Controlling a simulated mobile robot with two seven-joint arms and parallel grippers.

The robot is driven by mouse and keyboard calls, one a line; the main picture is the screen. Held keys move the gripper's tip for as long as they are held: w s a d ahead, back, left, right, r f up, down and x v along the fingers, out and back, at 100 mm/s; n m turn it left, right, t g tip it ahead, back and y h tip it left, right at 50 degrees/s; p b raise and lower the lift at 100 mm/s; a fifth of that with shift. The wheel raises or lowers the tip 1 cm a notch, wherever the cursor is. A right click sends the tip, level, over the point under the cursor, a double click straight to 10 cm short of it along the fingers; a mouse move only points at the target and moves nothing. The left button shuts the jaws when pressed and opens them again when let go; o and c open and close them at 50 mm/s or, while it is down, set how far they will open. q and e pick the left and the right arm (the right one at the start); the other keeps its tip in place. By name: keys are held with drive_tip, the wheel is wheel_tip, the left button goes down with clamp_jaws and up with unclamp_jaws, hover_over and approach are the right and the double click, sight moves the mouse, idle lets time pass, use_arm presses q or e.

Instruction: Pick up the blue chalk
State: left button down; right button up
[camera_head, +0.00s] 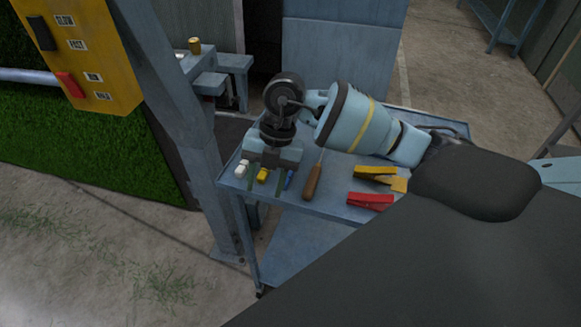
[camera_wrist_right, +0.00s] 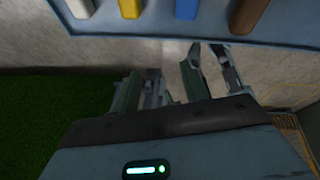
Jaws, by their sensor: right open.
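The blue chalk (camera_head: 289,179) lies on the cart's top between a yellow chalk (camera_head: 262,176) and a wooden-handled tool (camera_head: 313,180). In the right wrist view the blue chalk (camera_wrist_right: 187,9) is cut off by the top edge. My right gripper (camera_head: 265,187) is open and empty, pointing down by the cart's near edge, close to the chalks. In the wrist view its fingers (camera_wrist_right: 162,88) show against the floor, apart from the blue chalk. My left gripper is not in view.
A white chalk (camera_head: 242,169) lies left of the yellow one. A red clamp (camera_head: 370,201) and a yellow clamp (camera_head: 376,175) lie to the right on the cart (camera_head: 335,210). A metal post (camera_head: 190,130) with a yellow switch box (camera_head: 85,50) stands close on the left.

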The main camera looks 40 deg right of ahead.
drive_tip(key=w+d+r+m+h, duration=0.1)
drive_tip(key=d, duration=0.1)
drive_tip(key=w+d+r+h, duration=0.1)
drive_tip(key=d, duration=0.2)
drive_tip(key=d+r+m+t+h, duration=0.1)
drive_tip(key=d+r+h, duration=0.1)
drive_tip(key=d, duration=0.1)
drive_tip(key=shift+w+d+m, duration=0.15)
drive_tip(key=shift+w+m, duration=0.15)
drive_tip(key=shift+w, duration=0.1)
drive_tip(key=shift+a+f, duration=0.2)
drive_tip(key=shift+f, duration=1.75)
drive_tip(key=shift+a+f, duration=0.2)
drive_tip(key=shift+f, duration=1.75)
clamp_jaws()
